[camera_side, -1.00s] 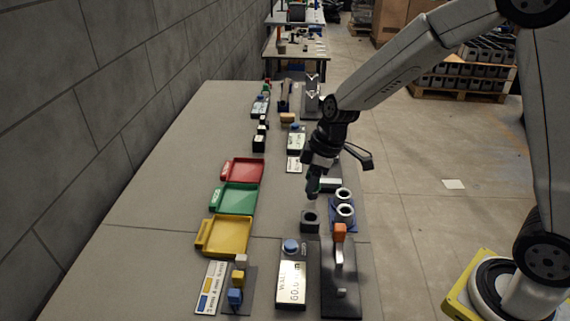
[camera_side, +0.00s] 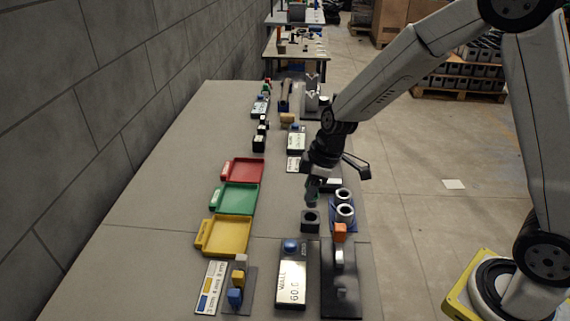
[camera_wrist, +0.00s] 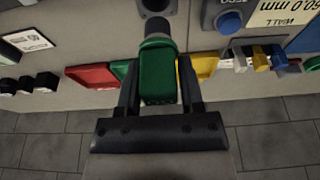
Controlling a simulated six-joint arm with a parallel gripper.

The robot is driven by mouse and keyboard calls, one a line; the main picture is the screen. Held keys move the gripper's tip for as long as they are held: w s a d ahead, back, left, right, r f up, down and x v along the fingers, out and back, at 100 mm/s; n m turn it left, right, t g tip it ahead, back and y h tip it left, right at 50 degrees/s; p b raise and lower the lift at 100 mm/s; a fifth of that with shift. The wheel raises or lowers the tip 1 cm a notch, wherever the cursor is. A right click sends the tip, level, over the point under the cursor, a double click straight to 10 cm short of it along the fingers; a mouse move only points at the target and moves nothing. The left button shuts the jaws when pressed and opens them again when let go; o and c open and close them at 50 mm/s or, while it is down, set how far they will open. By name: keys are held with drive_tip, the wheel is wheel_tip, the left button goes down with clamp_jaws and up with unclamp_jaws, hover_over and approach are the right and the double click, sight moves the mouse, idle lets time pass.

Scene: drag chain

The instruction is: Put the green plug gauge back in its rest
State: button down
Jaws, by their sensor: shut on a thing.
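The green plug gauge has a green handle (camera_wrist: 158,75) and a dark grey cylindrical end, seen in the wrist view. My gripper (camera_wrist: 160,95) is shut on the handle, one finger on each side. In the side view my gripper (camera_side: 313,188) holds the gauge above the bench, just behind a dark square block with a round hole (camera_side: 310,221). This block looks like the rest. In the wrist view a dark ring-shaped opening (camera_wrist: 156,5) shows at the top edge, just beyond the gauge's end. The gauge appears outside the hole; the exact gap cannot be told.
Two pale rings stand on a blue base (camera_side: 344,222) right of the block. A black stand with an orange part (camera_side: 340,232) and a display box (camera_side: 292,280) are in front. Red, green and yellow trays (camera_side: 203,238) lie left, with clear bench between.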

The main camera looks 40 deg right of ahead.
drive_tip(key=shift+f, duration=1.3)
drive_tip(key=shift+f, duration=2.15)
idle(1.6)
idle(0.4)
drive_tip(key=shift+c, duration=0.7)
unclamp_jaws()
drive_tip(key=shift+r, duration=0.1)
drive_tip(key=shift+v, duration=3.25)
drive_tip(key=shift+s+d+r, duration=0.1)
drive_tip(key=shift+d+r, duration=0.05)
drive_tip(key=shift+r, duration=0.35)
drive_tip(key=shift+s, duration=0.1)
